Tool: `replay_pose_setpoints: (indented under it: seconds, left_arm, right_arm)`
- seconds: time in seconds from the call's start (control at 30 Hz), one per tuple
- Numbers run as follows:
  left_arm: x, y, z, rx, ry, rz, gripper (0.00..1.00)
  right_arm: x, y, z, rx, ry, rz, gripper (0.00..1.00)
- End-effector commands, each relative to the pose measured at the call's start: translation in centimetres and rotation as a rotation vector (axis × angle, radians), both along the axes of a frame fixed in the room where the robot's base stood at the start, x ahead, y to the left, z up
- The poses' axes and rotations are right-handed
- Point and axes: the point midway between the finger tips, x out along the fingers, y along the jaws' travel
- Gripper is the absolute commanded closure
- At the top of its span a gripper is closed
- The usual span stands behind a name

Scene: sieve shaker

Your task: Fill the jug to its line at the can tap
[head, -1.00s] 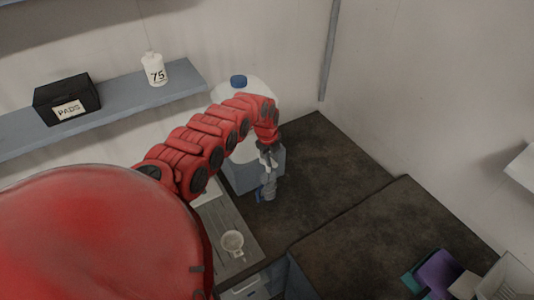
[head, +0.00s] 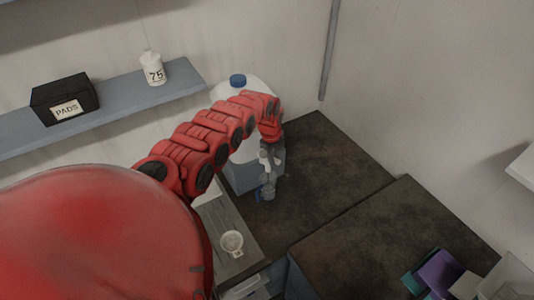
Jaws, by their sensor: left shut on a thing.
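A large white can (head: 258,92) with a blue cap (head: 238,80) stands in the corner on a grey-blue block (head: 243,180), partly behind my left arm. My left gripper (head: 267,171) points down in front of the block, shut on a small grey-blue thing (head: 268,188). A blue piece (head: 258,197) shows beside it. Whether this thing is the tap or a jug is too small to tell. A pale cup with a handle (head: 232,243) sits apart, lower in the picture, on a grey board. No fill line or water is readable. My right gripper is out of view.
A wall shelf (head: 150,103) holds a black box marked PADS (head: 65,98) and a white bottle marked 75 (head: 152,69). The dark worktop (head: 335,165) right of the gripper is clear. Purple and teal items (head: 437,272) lie at lower right.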

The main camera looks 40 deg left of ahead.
Motion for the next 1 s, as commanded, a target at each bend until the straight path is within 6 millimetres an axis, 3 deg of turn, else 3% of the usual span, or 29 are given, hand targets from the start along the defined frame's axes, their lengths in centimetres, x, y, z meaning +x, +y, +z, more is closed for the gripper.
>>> replay_pose_setpoints:
  seconds: [0.03,0.5,0.67,0.83,1.0]
  left_arm:
    - [0.4,1.7,0.5,0.021,-0.019,0.048,1.0]
    - [2.2,1.5,-0.3,0.01,-0.011,0.447,1.0]
    - [2.5,1.5,-0.3,0.008,-0.005,0.52,1.0]
    - [3.1,1.6,-0.8,0.006,-0.004,0.643,1.0]
    - [3.1,1.6,-0.6,0.005,0.004,0.704,1.0]
  right_arm:
    - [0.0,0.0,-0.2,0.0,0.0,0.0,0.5]
    - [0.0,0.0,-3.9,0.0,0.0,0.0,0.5]
    - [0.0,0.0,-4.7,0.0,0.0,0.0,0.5]
    - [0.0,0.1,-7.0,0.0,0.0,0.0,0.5]
    - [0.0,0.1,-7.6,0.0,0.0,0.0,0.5]
